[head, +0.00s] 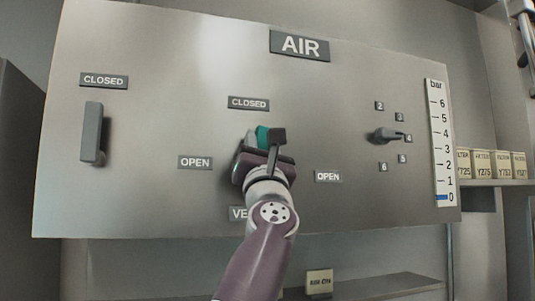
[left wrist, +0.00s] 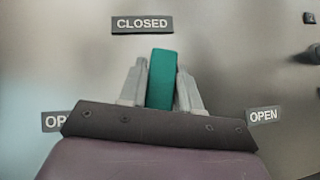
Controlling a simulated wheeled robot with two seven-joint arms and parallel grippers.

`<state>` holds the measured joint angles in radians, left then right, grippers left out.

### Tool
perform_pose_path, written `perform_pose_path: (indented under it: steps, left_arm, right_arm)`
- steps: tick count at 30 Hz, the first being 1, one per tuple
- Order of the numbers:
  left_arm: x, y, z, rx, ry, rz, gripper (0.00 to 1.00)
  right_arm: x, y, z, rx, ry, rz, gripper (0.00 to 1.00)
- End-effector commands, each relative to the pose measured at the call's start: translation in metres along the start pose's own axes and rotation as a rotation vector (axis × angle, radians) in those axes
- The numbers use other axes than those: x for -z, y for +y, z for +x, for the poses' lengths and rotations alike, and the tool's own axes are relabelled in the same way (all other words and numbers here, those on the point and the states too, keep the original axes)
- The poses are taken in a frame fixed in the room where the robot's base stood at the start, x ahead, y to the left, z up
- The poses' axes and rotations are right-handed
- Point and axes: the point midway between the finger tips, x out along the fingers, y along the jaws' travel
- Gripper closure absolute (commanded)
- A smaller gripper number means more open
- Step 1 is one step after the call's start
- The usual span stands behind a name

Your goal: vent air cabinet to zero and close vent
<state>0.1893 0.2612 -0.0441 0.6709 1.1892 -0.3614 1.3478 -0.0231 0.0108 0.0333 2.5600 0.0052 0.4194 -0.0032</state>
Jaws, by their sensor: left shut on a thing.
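The grey air cabinet panel (head: 190,60) carries an AIR sign (head: 300,45). My left gripper (head: 262,140) is at the middle of the panel, shut on the green vent handle (head: 263,134). In the left wrist view the green vent handle (left wrist: 161,80) stands upright between the two fingers, below the CLOSED label (left wrist: 142,24). OPEN labels sit to either side. The VENT label (head: 238,213) is partly hidden by my arm. The bar gauge (head: 440,140) at the right has its blue mark (head: 442,197) at 0. My right gripper is not in view.
A grey lever (head: 92,132) points upright below another CLOSED label (head: 104,81) at the left. A dark selector knob (head: 387,135) with numbered positions is at the right, its pointer toward 4. Boxes (head: 490,163) stand on a shelf at the far right.

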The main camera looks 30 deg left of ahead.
Motion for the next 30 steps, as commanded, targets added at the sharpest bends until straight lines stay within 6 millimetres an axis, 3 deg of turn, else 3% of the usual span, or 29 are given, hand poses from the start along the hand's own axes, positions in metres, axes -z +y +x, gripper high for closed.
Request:
perform_pose_path:
  steps: [12, 30]
  left_arm:
    - [0.004, 0.008, -0.001, -0.133, 0.005, -0.135, 1.0]
    - [0.003, 0.011, -0.001, -0.157, 0.004, -0.158, 1.0]
  right_arm:
    - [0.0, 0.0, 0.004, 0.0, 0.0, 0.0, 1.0]
    - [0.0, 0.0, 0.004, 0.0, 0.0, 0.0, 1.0]
